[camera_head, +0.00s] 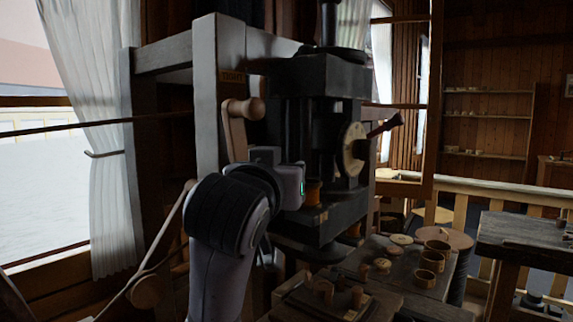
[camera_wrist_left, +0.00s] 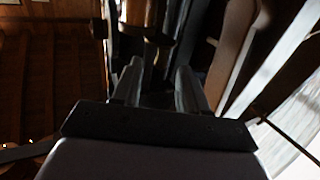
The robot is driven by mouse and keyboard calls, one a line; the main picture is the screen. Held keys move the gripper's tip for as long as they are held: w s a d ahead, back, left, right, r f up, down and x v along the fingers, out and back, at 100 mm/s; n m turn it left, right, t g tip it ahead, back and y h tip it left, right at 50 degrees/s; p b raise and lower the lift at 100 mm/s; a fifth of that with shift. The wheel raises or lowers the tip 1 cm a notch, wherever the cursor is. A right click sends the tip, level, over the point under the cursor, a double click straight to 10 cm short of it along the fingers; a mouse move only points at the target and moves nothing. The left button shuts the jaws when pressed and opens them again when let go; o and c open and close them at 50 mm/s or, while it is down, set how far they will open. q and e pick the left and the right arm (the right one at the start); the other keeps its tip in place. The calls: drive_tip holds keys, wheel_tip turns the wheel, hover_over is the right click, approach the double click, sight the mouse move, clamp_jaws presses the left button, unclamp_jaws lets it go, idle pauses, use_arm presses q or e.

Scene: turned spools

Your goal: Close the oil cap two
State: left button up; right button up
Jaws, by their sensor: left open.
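A dark machine (camera_head: 318,95) with a round pale dial-like disc (camera_head: 355,148) and a red-tipped handle (camera_head: 385,125) stands in the middle of the head view. I cannot pick out oil cap two for certain in either view. My left gripper (camera_wrist_left: 158,80) is open, its two grey fingers apart with nothing seen held between them. They point toward dark machine parts and a small brownish cylinder (camera_wrist_left: 134,14). In the head view my left wrist is in front of the machine, and it hides part of the machine and the fingertips. My right gripper is not in view.
A low bench (camera_head: 440,290) with several turned wooden pieces (camera_head: 427,278) lies in front of the machine. A curtained window is at left.

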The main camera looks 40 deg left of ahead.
use_arm(q)
drive_tip(key=x, duration=0.5)
drive_tip(key=shift+w+a+p, duration=0.2)
drive_tip(key=shift+w+p, duration=0.1)
drive_tip(key=shift+p, duration=0.05)
clamp_jaws()
